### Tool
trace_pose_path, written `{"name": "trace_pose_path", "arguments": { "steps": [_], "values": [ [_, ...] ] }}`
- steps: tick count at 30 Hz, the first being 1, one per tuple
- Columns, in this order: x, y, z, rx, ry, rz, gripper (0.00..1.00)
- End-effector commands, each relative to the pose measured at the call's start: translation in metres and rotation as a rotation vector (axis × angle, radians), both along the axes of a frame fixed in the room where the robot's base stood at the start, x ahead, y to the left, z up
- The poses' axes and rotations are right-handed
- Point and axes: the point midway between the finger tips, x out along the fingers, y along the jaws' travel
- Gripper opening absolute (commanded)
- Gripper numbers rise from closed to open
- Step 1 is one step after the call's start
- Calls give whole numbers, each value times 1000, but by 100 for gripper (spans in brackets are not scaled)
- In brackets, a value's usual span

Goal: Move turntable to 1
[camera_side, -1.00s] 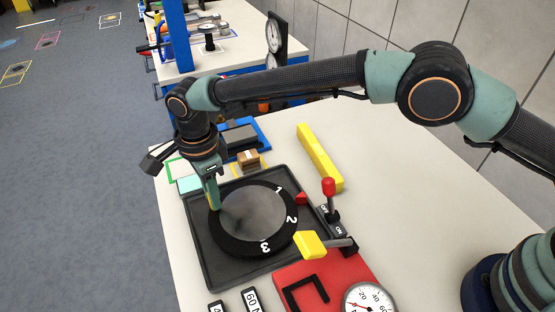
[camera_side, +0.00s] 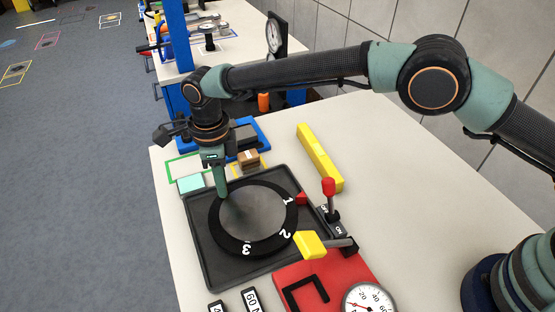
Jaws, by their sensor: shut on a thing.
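The turntable (camera_side: 254,246) is a black ring with a grey disc in the middle, set in a dark square tray (camera_side: 200,240). White numbers 1, 2 and 3 sit along the right and lower part of the ring. A red pointer (camera_side: 301,198) stands at the tray's right edge. The 1 (camera_side: 289,201) is right beside the pointer's tip. The 2 is at the lower right and the 3 at the bottom. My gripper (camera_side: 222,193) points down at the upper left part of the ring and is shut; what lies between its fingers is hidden.
A red-knobbed lever (camera_side: 329,190) and a yellow-ended handle (camera_side: 309,244) stand right of the tray. A yellow bar (camera_side: 319,157) lies behind them. A red panel (camera_side: 318,282) with a gauge (camera_side: 368,299) is in front. A brown box (camera_side: 249,159) sits behind the turntable.

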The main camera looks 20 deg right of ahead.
Motion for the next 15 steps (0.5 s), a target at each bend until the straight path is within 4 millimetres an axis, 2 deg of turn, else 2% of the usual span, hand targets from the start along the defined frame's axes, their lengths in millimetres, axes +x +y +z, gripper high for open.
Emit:
{"name": "trace_pose_path", "arguments": {
  "steps": [8, 9, 10, 11, 15],
  "values": [
    [2, -2, 4, 0, 0, -6, 0],
    [2, -2, 4, -1, 0, -6, 33],
    [2, -2, 3, 0, 0, -6, 45],
    [2, -2, 3, 0, 0, -6, 52],
    [1, -2, 2, -1, 1, -4, 52]
  ]
}}
